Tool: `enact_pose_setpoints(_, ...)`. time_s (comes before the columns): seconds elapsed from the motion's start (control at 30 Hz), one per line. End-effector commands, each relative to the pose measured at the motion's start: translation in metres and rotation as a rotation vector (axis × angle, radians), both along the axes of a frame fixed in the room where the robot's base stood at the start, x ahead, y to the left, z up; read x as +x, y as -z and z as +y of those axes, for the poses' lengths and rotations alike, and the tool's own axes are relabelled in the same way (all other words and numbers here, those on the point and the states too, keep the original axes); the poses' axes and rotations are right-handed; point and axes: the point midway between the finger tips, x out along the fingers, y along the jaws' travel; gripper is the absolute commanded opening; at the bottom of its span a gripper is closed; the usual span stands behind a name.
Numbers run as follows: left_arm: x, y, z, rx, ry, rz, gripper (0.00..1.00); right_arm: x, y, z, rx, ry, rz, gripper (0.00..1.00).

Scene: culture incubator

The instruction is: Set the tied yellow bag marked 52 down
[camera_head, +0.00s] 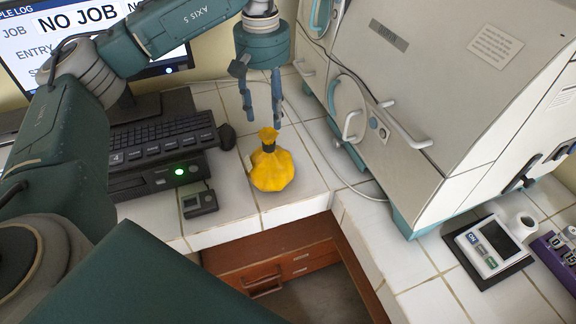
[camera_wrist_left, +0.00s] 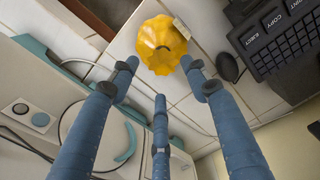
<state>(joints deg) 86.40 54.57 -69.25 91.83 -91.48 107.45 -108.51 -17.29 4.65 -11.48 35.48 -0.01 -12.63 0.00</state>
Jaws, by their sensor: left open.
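The tied yellow bag (camera_head: 272,169) stands upright on the white tiled counter (camera_head: 312,160), near its inner corner. Its gathered neck has a dark tie, and no 52 is readable. My left gripper (camera_head: 263,118) is just above the bag, fingers pointing down and spread open. In the left wrist view the bag (camera_wrist_left: 160,38) shows beyond the open fingertips (camera_wrist_left: 160,72), with nothing held between them. A small pale tag-like piece is beside the bag there. My right gripper is not in view.
A large incubator (camera_head: 420,85) with round doors stands to the right. A keyboard (camera_head: 165,138), mouse (camera_head: 227,136) and small dark device (camera_head: 199,204) lie left of the bag. The counter drops off in front above wooden drawers (camera_head: 285,262). A scale-like device (camera_head: 490,246) sits far right.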

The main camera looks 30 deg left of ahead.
Motion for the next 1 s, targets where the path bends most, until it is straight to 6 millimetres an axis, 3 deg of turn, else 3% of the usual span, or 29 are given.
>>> enact_pose_setpoints(0.8,-0.001,0.098,0.002,0.006,0.019,0.007,0.47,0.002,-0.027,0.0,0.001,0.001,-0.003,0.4)
enact_pose_setpoints(1.0,-0.001,0.106,0.001,0.006,0.019,0.005,0.47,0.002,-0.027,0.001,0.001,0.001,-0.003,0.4)
